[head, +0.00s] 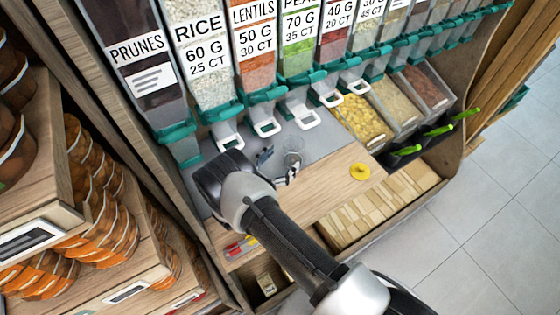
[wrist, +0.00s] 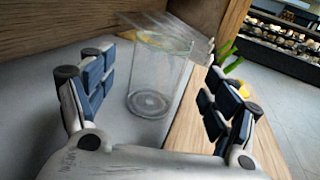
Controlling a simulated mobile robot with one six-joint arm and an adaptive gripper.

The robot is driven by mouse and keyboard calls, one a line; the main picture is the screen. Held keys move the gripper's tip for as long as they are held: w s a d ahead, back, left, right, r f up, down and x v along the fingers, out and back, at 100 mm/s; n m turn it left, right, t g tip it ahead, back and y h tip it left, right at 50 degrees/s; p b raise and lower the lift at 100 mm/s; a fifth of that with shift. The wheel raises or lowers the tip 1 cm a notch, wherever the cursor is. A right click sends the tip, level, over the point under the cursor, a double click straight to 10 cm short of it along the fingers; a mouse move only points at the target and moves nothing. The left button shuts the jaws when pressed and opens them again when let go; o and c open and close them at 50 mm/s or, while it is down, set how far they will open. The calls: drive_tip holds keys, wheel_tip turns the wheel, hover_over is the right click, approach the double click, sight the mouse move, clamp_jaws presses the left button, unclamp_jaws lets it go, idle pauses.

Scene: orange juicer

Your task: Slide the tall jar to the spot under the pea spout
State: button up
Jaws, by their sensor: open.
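The tall jar (head: 293,159) is clear and empty-looking, upright on the grey counter strip near its wooden front edge. It stands in front of the dispenser row, below and nearer than the pea spout (head: 302,115), under the green-filled pea bin (head: 298,60). In the wrist view the jar (wrist: 160,85) stands ahead, between the two finger lines. My gripper (head: 277,167) is open beside the jar, with fingers spread either side in the wrist view (wrist: 157,85). I see no clear contact.
Rice (head: 205,50) and lentil (head: 256,60) dispensers with teal valves hang left of the peas. A yellow round object (head: 360,171) lies on the wooden ledge (head: 330,180) at right. Open bins (head: 362,120) stand beyond. Shelved orange jars (head: 100,230) crowd the left.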

sight(299, 142)
drive_tip(key=b+x, duration=0.1)
drive_tip(key=x, duration=0.5)
drive_tip(key=shift+w+d, duration=0.25)
drive_tip(key=shift+w, duration=0.05)
drive_tip(key=c, duration=1.3)
